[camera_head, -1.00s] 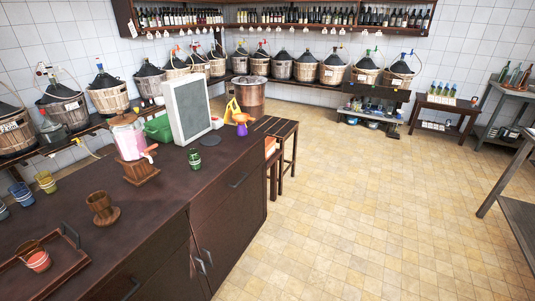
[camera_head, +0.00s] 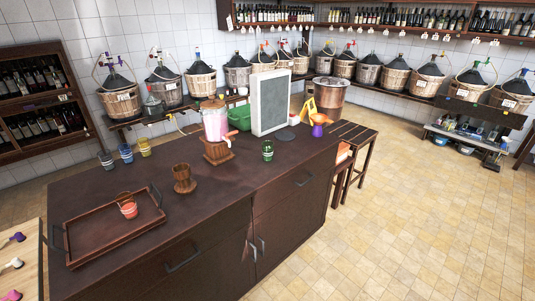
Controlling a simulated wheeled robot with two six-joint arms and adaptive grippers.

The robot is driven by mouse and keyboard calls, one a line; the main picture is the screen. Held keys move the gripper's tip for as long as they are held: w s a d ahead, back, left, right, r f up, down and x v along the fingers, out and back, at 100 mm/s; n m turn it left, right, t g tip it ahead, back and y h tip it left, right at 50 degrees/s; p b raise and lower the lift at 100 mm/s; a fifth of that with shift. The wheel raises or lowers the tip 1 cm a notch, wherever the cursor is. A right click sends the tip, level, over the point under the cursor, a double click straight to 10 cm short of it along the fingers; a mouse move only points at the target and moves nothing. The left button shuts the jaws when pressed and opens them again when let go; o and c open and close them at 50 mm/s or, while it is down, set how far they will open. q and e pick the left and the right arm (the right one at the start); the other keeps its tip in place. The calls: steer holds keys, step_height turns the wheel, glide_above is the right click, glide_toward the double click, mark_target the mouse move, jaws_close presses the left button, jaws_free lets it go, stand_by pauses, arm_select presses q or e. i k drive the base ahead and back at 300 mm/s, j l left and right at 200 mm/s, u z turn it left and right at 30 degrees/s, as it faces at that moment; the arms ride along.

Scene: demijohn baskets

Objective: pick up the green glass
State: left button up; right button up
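The green glass (camera_head: 268,150) stands upright on the dark brown counter (camera_head: 215,200), near its front edge and right of the middle. It is a small dark green tumbler with a paler band. The dispenser is to its left and the chalkboard is behind it. Nothing touches or hides it. Neither of my grippers shows in the head view.
On the counter are a pink drink dispenser (camera_head: 216,128), a wooden goblet (camera_head: 184,178), a tray (camera_head: 90,258) holding a red glass (camera_head: 128,208), a blue glass (camera_head: 126,153), a yellow glass (camera_head: 145,147) and a chalkboard (camera_head: 271,103). Open tiled floor (camera_head: 400,200) lies to the right.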

mark_target(268, 151)
steer(key=i+l, duration=0.2)
steer(key=l, duration=0.2)
steer(key=i+l, duration=0.2)
steer(key=l, duration=0.15)
steer(key=i+l, duration=0.15)
steer(key=l, duration=0.25)
steer(key=l+u, duration=0.15)
steer(key=u, duration=0.25)
steer(key=i+l+u, duration=0.1)
steer(key=u, duration=0.25)
steer(key=l+u, duration=0.4)
steer(key=i+j, duration=0.05)
steer(key=j, duration=0.05)
